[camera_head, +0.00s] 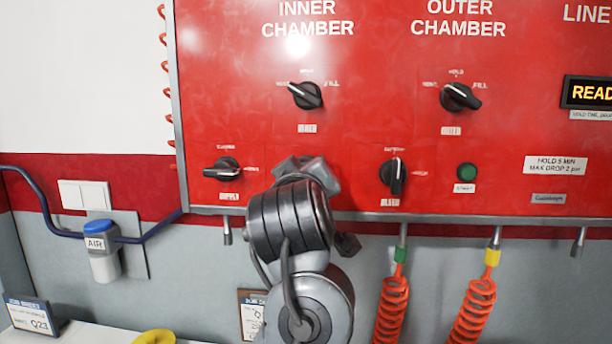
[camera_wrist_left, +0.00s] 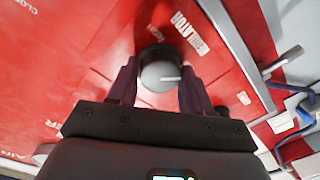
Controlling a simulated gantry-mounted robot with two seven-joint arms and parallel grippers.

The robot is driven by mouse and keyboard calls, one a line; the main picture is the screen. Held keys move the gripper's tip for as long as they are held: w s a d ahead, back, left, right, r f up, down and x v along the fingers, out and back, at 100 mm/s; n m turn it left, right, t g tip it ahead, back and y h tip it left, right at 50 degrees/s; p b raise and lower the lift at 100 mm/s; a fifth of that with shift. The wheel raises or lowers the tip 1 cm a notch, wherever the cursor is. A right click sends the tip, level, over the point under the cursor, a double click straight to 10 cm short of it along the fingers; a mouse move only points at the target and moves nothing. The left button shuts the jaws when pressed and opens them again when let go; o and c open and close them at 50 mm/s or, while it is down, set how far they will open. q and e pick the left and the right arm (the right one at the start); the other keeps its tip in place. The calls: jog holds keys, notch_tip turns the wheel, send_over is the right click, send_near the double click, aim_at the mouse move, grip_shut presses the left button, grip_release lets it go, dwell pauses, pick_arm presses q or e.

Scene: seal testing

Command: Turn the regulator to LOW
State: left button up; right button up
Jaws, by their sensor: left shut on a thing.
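The regulator knob (camera_wrist_left: 160,72) is round and grey with a short white pointer line, and the word REGULATOR is printed on the red panel beside it. In the left wrist view my left gripper (camera_wrist_left: 160,88) has one finger on each side of the knob and is shut on it. The pointer line points to the right in that view. In the head view my left gripper (camera_head: 305,168) is against the lower middle of the red panel, and my wrist hides the regulator there. My right gripper is not in view.
The red panel (camera_head: 370,130) has other black knobs close by, at the lower left (camera_head: 222,169) and lower right (camera_head: 393,176). A green button (camera_head: 467,172) is further right. Orange coiled hoses (camera_head: 391,305) hang below the panel. A blue-capped AIR unit (camera_head: 101,245) is at the left.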

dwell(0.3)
pick_arm(q)
jog(key=o, duration=1)
jog(key=shift+o, duration=0.2)
jog(key=s+b, duration=0.3)
jog(key=s, duration=0.7)
jog(key=shift+s+a+b, duration=0.3)
jog(key=shift+s+a, duration=0.1)
jog(key=shift+r, duration=0.1)
